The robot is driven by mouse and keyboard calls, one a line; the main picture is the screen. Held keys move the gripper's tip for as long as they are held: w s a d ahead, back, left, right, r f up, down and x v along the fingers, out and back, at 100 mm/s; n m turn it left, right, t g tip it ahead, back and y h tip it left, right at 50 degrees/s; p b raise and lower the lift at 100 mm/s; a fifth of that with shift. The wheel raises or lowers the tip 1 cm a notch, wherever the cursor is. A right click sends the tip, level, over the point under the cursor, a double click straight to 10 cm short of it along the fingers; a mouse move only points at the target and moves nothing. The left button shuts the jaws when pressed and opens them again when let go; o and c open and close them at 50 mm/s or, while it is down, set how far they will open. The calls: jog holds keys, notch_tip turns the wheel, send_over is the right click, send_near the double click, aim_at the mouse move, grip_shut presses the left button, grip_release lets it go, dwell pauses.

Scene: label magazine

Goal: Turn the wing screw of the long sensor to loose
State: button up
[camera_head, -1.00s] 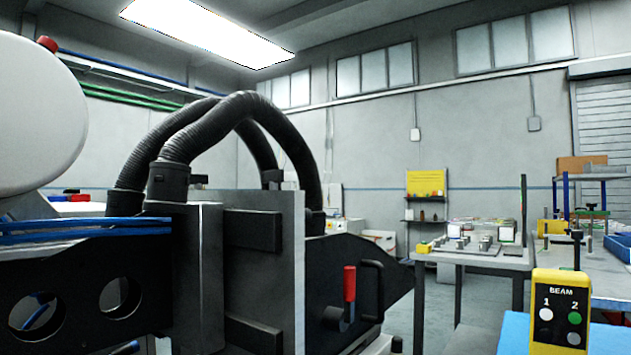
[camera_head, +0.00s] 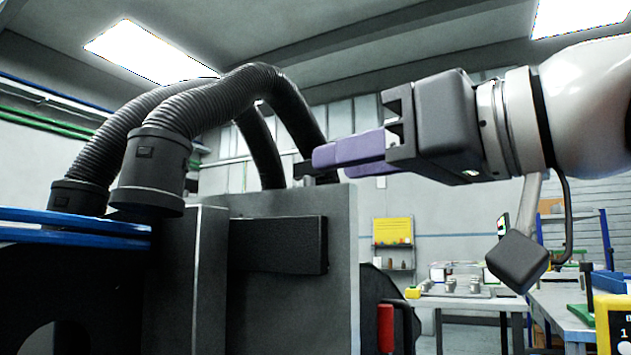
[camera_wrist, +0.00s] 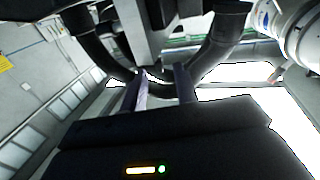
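My gripper (camera_head: 328,160) reaches in from the right in the head view, with its purple fingers pointing left above the grey upright plate (camera_head: 342,260). Its fingertips are close to a small dark fitting (camera_head: 303,171) near the plate's top edge. Whether they touch it I cannot tell. A grey upright part with a dark block (camera_wrist: 161,12) lies beyond the fingers. I cannot make out the long sensor or its wing screw in either view.
Black corrugated hoses (camera_head: 205,105) arch close behind and left of the fingers. A black bar (camera_head: 275,245) sits on the plate's face. A red handle (camera_head: 386,325) is at lower right. Work tables (camera_head: 470,302) stand farther back.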

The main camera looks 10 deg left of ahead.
aim_at(308, 178)
jog(key=x, duration=0.6)
jog(key=shift+c, duration=0.4)
grip_shut()
